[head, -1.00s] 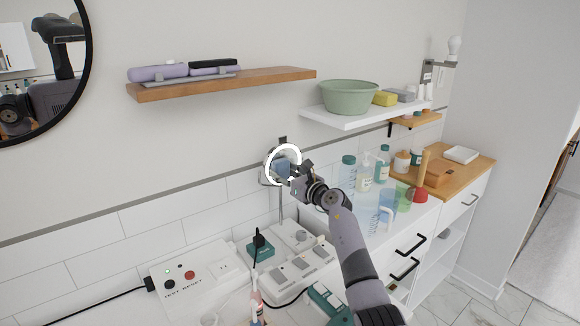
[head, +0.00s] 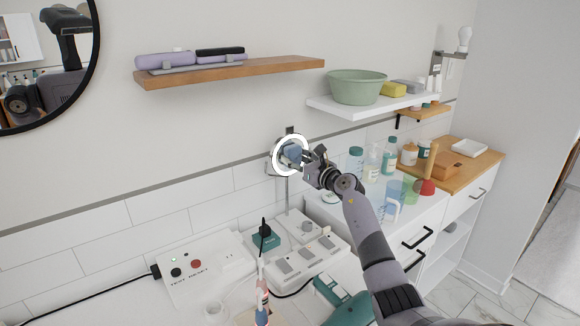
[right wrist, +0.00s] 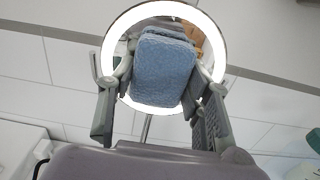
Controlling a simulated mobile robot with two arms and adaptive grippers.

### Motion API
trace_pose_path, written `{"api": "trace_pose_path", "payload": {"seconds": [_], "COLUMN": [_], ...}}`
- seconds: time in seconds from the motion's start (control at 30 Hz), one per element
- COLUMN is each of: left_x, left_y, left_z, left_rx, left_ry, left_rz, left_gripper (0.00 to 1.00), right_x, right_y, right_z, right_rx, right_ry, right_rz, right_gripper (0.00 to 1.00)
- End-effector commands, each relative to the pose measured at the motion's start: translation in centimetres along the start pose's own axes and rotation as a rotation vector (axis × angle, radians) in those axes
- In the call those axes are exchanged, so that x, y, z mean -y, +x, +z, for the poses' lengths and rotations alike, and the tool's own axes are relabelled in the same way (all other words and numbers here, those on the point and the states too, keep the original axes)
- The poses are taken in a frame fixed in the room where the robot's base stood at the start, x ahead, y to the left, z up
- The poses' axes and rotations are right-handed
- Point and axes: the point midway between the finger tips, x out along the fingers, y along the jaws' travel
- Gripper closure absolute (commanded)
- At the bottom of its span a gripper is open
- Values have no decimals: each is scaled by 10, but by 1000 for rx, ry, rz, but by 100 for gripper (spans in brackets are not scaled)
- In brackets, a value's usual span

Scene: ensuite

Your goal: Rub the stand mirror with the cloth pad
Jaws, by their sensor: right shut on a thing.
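The stand mirror (head: 276,166) is a round mirror with a glowing white ring on a thin upright stem, near the wall above the counter. It fills the upper middle of the right wrist view, where its lit ring (right wrist: 213,38) surrounds the cloth pad. The blue cloth pad (right wrist: 164,72) is between the fingers of my right gripper (right wrist: 160,90), which is shut on it. In the head view, my right gripper (head: 308,158) is at the mirror's face. The pad overlaps the glass in both views; I cannot tell whether it touches. My left gripper is out of view.
A wooden shelf (head: 235,70) and a white shelf with a green bowl (head: 357,88) are on the wall above. Bottles (head: 389,156) and cups stand right of my arm. A switch box (head: 190,275), sockets and toothbrush are on the counter below.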

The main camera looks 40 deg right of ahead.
Motion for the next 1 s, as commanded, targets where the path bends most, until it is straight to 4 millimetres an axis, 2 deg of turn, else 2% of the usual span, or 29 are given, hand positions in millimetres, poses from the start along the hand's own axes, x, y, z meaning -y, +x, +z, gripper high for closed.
{"api": "trace_pose_path", "payload": {"seconds": [0.23, 0.63, 0.83, 1.0], "left_x": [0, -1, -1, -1], "left_y": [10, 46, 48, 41], "left_z": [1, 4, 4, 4], "left_rx": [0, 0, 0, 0], "left_ry": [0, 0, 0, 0], "left_rz": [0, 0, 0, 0], "left_gripper": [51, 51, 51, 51], "right_x": [9, 41, 48, 42], "right_y": [0, 2, 1, 0], "right_z": [-1, -2, 1, 3], "right_rx": [1, 1, -1, -1], "right_ry": [-1, -2, -3, 0], "right_rz": [-1, -1, -2, 1], "right_gripper": [77, 77, 77, 77]}}
